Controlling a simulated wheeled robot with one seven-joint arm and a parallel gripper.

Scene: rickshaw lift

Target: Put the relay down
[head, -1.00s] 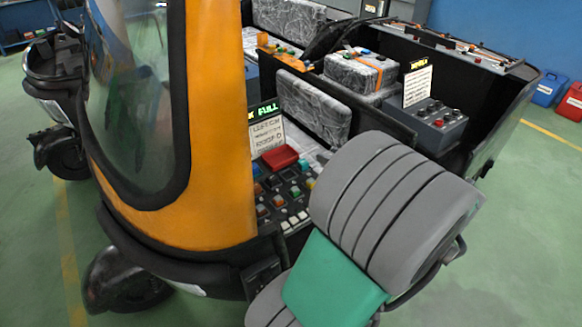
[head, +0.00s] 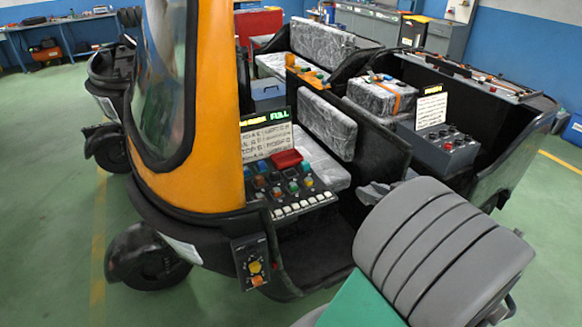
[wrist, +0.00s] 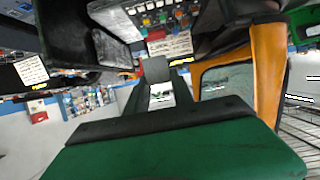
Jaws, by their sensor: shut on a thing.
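My gripper (wrist: 158,86) shows in the wrist view beyond its green and black housing. It is shut on a small dark grey block (wrist: 155,69), which I take to be the relay; a white patch with a green mark shows just below it. In the head view my grey and green arm covers the lower right, and the jaws and held block are hidden behind it. The wrist view shows the orange vehicle and its control panel beyond the jaws, apart from the block as far as I can tell.
The rickshaw's button panel (head: 292,190) carries a red block (head: 287,159) and coloured buttons under a lettered sign (head: 267,139). A control box with a yellow knob (head: 252,264) hangs below. A grey button box (head: 440,146) and plastic-wrapped seats (head: 328,122) stand behind. Green floor is open at left.

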